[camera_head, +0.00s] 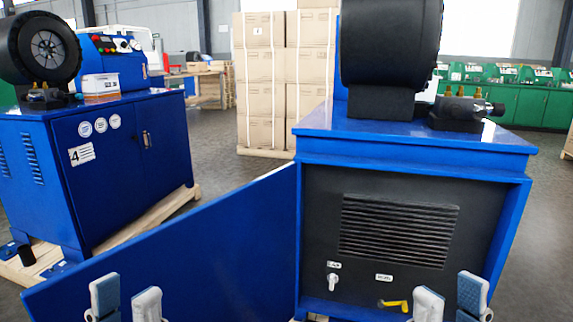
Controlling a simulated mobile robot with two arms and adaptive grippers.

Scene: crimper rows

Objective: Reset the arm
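My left gripper (127,300) is at the bottom left, in front of the open blue door (205,255). Its two fingertips stand apart with nothing between them. My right gripper (450,300) is at the bottom right, in front of the blue machine cabinet (312,240). Its fingertips also stand apart and hold nothing. The lower parts of both grippers and the arms are cut off by the picture's bottom edge.
The door swings out to the left of the cabinet. Inside, the black panel has a vent grille (398,229), a light-coloured knob (332,281) and a yellow handle (393,305) near my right gripper. Another blue machine (110,165) stands left; stacked boxes (265,90) stand behind.

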